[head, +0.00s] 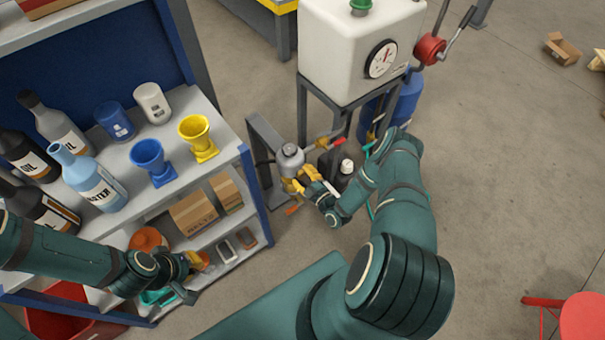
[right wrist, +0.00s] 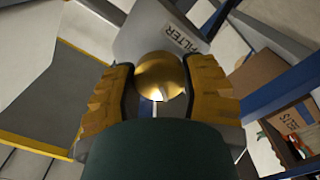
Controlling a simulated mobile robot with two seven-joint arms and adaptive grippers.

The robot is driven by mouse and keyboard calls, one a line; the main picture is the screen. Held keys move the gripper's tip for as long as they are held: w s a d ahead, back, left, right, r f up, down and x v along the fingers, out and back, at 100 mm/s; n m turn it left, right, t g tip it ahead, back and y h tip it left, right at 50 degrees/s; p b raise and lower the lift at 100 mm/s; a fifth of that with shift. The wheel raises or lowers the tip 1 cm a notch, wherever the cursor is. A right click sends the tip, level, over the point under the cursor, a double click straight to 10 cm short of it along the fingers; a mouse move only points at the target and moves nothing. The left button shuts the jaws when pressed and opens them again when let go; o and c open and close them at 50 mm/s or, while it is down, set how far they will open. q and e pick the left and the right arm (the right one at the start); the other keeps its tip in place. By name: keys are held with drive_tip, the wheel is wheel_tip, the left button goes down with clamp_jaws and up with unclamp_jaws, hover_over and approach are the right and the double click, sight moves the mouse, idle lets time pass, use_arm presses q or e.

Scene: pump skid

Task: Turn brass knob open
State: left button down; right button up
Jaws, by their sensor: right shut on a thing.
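The brass knob (right wrist: 161,74) is round and shiny. In the right wrist view it sits between the two yellow-padded fingers of my right gripper (right wrist: 160,82), which is shut on it. Behind it is a grey housing (right wrist: 165,35) labelled FILTER. In the head view my right gripper (head: 297,185) is at the grey domed filter (head: 290,158) on its stand, and the knob is hidden there by the gripper. My left gripper (head: 192,275) is at the lower shelf on the left; its finger opening is too small to make out.
A shelf rack (head: 247,190) with bottles, cups, funnels and boxes stands on the left. A white tank (head: 345,45) with a gauge stands behind the filter. A dark bottle (head: 336,172) is close to my right gripper. A red stool (head: 582,320) is at lower right; the floor (head: 510,190) there is clear.

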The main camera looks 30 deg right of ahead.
drive_tip(key=n, duration=0.3)
drive_tip(key=shift+w+a+n+p, duration=0.1)
drive_tip(key=shift+n+p, duration=0.2)
drive_tip(key=shift+p, duration=0.1)
drive_tip(key=shift+n+p, duration=0.35)
drive_tip(key=shift+n, duration=1.25)
drive_tip(key=o, duration=1.2)
drive_tip(key=s+d, duration=0.1)
drive_tip(key=s, duration=1.1)
